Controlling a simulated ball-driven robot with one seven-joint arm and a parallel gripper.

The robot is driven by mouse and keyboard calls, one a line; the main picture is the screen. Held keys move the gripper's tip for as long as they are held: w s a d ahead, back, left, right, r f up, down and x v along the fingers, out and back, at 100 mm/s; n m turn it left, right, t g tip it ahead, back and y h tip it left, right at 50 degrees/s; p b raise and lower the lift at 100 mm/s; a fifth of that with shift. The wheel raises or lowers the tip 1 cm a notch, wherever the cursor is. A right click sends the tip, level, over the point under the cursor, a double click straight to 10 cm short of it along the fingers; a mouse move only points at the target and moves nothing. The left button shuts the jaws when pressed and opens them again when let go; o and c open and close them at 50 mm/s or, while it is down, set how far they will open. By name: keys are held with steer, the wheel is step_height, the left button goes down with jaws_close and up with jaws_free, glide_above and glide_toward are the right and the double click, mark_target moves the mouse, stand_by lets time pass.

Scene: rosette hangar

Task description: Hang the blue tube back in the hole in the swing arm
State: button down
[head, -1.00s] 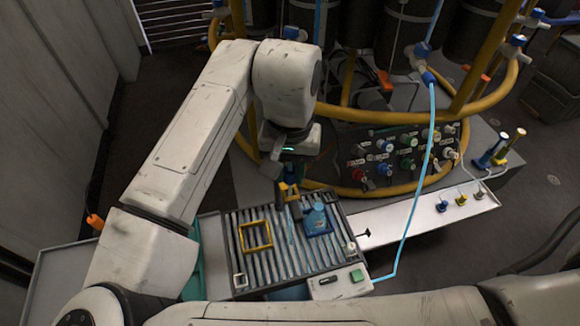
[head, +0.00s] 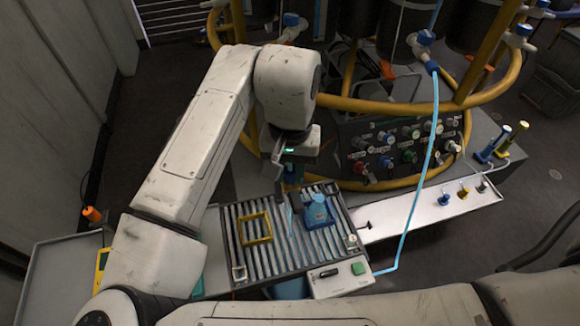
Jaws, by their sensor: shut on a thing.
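My gripper (head: 292,186) is above the back part of the slatted bench, left of the blue flask-like vessel. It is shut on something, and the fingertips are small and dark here. A thin pale-blue line, apparently the blue tube (head: 291,220), shows just below the gripper over the slats. Its upper end is hidden at the jaws, so the exact grip cannot be made out. I cannot make out the swing arm or its hole in this view; my arm and gripper cover part of that area.
The slatted bench (head: 262,272) carries a yellow square frame (head: 269,229) and the blue vessel (head: 318,211). A control box (head: 340,280) with a green button is in front. A light-blue hose (head: 417,190) rises at right. A valve panel (head: 388,150) stands behind; a white shelf (head: 400,222) lies right.

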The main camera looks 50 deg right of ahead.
steer(key=shift+f, duration=0.3)
stand_by(0.4)
steer(key=shift+c, duration=1.2)
jaws_free()
steer(key=shift+r, duration=0.1)
steer(key=shift+r+p, duration=2.75)
steer(key=shift+r, duration=0.2)
